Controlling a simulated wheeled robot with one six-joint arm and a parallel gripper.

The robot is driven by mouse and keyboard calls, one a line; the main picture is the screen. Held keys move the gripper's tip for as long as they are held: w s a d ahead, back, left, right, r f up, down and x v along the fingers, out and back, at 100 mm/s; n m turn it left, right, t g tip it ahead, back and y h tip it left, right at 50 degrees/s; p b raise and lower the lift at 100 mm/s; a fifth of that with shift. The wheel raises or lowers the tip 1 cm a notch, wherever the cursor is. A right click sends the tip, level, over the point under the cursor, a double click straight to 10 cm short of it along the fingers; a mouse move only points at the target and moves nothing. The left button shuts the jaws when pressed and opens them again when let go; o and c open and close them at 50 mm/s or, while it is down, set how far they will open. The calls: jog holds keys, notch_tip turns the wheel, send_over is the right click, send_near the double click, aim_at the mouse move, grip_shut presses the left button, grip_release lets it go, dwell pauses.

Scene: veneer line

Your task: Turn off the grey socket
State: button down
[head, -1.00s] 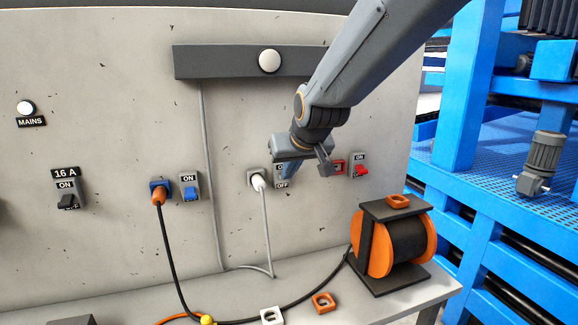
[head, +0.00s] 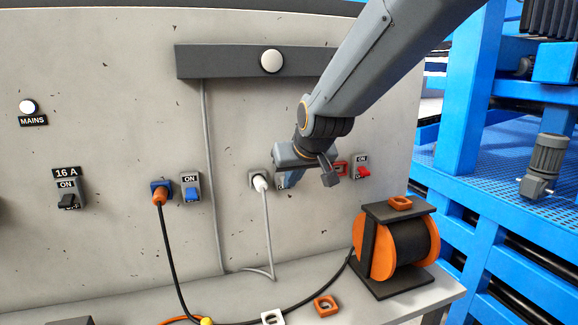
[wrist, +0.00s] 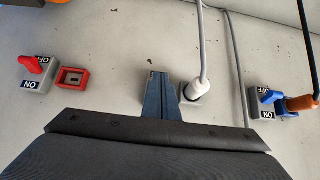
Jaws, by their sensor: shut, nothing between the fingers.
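The grey socket (head: 254,179) is on the wall panel with a white plug (head: 261,184) in it; the plug also shows in the wrist view (wrist: 197,86). The grey switch plate (head: 279,183) beside it is mostly covered by my gripper (head: 287,181). Its lever and labels are hidden, so I cannot tell its position. In the wrist view my gripper (wrist: 160,84) is shut and empty, its fingers pointing at the wall just beside the white plug. I cannot tell whether the fingertips touch the switch.
A red socket (head: 341,168) and red switch (head: 362,170) are to the right. A blue socket (head: 158,188) with orange plug and a blue switch (head: 191,192) are left. A 16 A switch (head: 68,198) is farther left. A cable reel (head: 405,245) stands on the bench below.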

jog(key=shift+r, duration=0.15)
jog(key=shift+r+p, duration=0.55)
jog(key=shift+r, duration=0.15)
jog(key=shift+r, duration=0.1)
jog(key=s+d+r, duration=0.2)
jog(key=s, duration=0.3)
jog(key=s+d+r, duration=0.2)
jog(key=s+r, duration=0.1)
jog(key=s, duration=0.3)
jog(key=shift+d+r+b, duration=0.25)
jog(key=shift+r+b, duration=0.05)
jog(key=shift+b, duration=0.15)
